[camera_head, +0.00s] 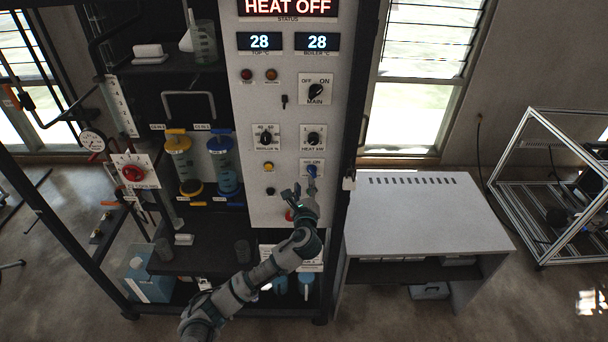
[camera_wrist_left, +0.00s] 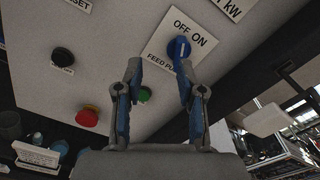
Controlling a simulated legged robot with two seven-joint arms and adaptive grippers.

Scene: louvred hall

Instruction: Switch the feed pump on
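The feed pump switch is a blue round knob (camera_wrist_left: 178,49) on a white plate marked OFF and ON, with "FEED PU" readable below and the rest covered. In the head view the blue knob (camera_head: 312,170) sits low on the right of the white control panel (camera_head: 259,205). My left gripper (camera_head: 299,192) is just below and left of it. In the left wrist view my left gripper (camera_wrist_left: 159,68) is open, with nothing between its fingers. Its right fingertip is at the knob's lower edge; I cannot tell whether they touch. The knob's setting is unclear. My right gripper is not in view.
Green (camera_wrist_left: 144,94), red (camera_wrist_left: 87,117) and black (camera_wrist_left: 63,56) buttons are beside the fingers. The MAIN knob (camera_head: 316,91) and two other knobs are higher up. The status sign (camera_head: 288,7) reads HEAT OFF. A white bench (camera_head: 424,215) stands at the right.

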